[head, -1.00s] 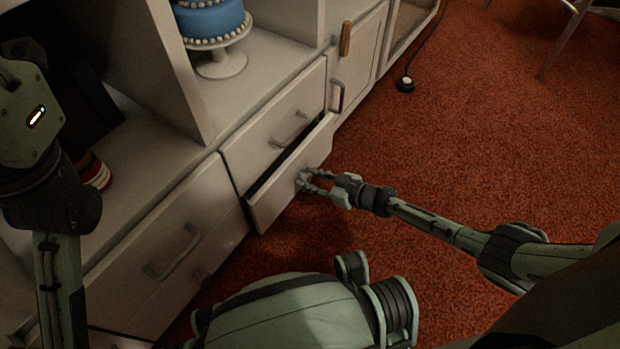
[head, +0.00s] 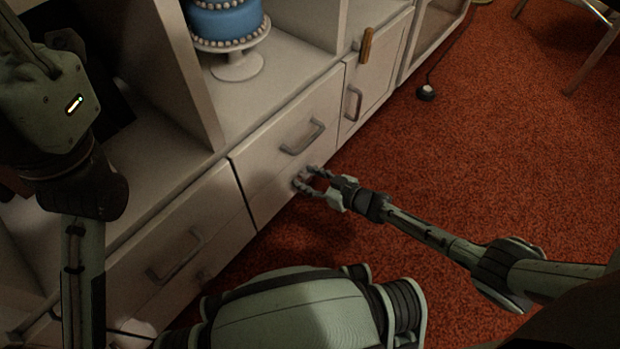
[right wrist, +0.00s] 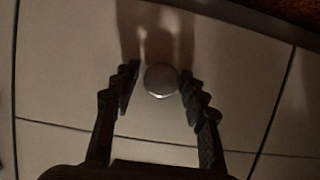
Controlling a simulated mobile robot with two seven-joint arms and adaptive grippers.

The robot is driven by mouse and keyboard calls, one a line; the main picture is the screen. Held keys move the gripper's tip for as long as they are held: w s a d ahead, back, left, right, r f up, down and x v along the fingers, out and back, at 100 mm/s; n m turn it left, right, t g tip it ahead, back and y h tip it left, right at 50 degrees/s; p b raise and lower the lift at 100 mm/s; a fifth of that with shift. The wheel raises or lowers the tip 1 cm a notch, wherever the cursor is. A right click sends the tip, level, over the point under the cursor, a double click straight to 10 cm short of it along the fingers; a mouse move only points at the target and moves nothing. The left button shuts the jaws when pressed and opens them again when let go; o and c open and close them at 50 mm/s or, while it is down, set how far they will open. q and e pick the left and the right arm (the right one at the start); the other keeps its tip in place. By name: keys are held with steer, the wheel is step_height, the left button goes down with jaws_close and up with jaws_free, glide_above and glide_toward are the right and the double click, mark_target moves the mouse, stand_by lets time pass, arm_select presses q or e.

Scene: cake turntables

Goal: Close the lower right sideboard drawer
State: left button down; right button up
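The lower right drawer (head: 272,204) of the white sideboard is pushed in. Its front looks flush with the drawer above it, and no gap shows along its top edge. My right gripper (head: 306,180) is at the drawer front, its fingers apart. In the right wrist view, the open gripper (right wrist: 160,82) has one finger on each side of the round metal knob (right wrist: 161,80), with a small gap at each side. The drawer front (right wrist: 235,75) fills the background there. My left arm shows at the left of the head view, but its gripper is out of frame.
The upper right drawer (head: 285,128) has a bar handle and is shut. A blue cake (head: 226,22) on a white stand (head: 238,66) is on the shelf above. A small dark object (head: 427,93) with a cord lies on the red carpet (head: 480,150). Carpet right of the sideboard is mostly clear.

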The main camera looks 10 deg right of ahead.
steer(key=shift+o, duration=0.2)
steer(key=shift+s, duration=0.1)
steer(key=v, duration=1.2)
